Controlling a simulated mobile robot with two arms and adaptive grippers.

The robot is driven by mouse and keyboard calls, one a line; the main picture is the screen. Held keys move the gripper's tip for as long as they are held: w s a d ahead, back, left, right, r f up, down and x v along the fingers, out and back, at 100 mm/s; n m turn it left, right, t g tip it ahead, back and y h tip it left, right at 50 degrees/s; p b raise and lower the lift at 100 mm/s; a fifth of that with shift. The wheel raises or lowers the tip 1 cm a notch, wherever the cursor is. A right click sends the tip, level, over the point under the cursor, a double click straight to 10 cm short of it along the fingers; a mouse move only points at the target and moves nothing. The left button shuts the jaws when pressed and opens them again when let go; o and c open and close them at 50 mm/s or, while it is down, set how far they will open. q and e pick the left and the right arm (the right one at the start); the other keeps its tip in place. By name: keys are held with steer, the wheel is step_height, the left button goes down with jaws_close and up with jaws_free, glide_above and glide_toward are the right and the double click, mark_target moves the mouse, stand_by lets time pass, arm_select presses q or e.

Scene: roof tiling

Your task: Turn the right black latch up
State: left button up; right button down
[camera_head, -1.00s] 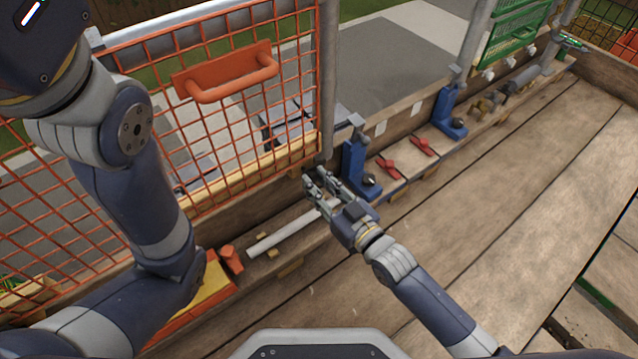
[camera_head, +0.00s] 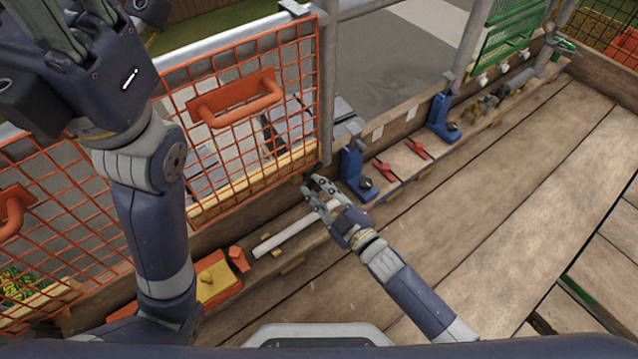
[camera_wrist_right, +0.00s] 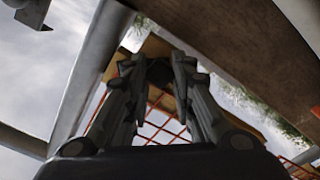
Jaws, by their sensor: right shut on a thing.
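My right gripper (camera_head: 314,184) is at the lower right corner of the orange mesh gate (camera_head: 240,130). In the right wrist view its two fingers (camera_wrist_right: 156,74) are closed on a small dark rounded piece (camera_wrist_right: 160,72), which looks like the right black latch. The fingers hide most of it, so its angle cannot be told. In the head view the latch is hardly visible behind the fingertips. My left gripper (camera_head: 62,30) is raised at the top left, away from the latch; its fingertips are cut off by the picture edge.
An orange handle (camera_head: 238,108) is on the gate. A grey post (camera_head: 326,90) stands beside my right gripper. A white tube (camera_head: 285,235) lies below. The plank deck (camera_head: 460,210) is clear.

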steer(key=n+p, duration=0.1)
steer(key=n, duration=0.4)
steer(key=shift+p, duration=0.3)
steer(key=n, duration=0.5)
steer(key=shift+n, duration=0.3)
steer(key=c, duration=1.3)
jaws_free()
steer(key=v, duration=1.2)
